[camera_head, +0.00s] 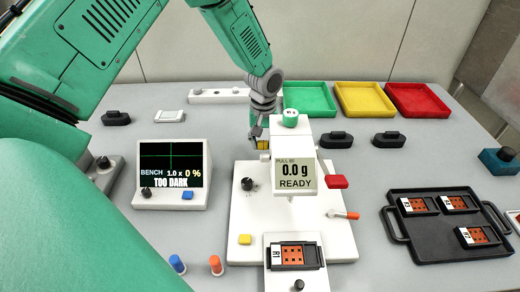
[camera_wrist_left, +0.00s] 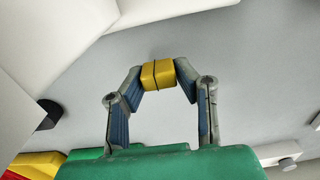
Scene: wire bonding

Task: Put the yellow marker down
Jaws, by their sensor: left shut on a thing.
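The yellow marker (camera_wrist_left: 158,74) is a small yellow block with a dark line across its middle. In the left wrist view it sits between the two fingertips of my left gripper (camera_wrist_left: 159,75), touched on both sides. In the head view the left gripper (camera_head: 260,135) points down behind the white pull tester, and a bit of the yellow marker (camera_head: 263,145) shows at its tips. The tester's head hides part of the fingers. Grey surface shows behind the marker; I cannot tell its height above it. My right gripper is out of view.
A bench screen (camera_head: 170,170) stands left, reading TOO DARK. Green (camera_head: 309,99), yellow (camera_head: 363,99) and red (camera_head: 417,100) trays line the back. A black tray (camera_head: 430,244) with several chip carriers is at right.

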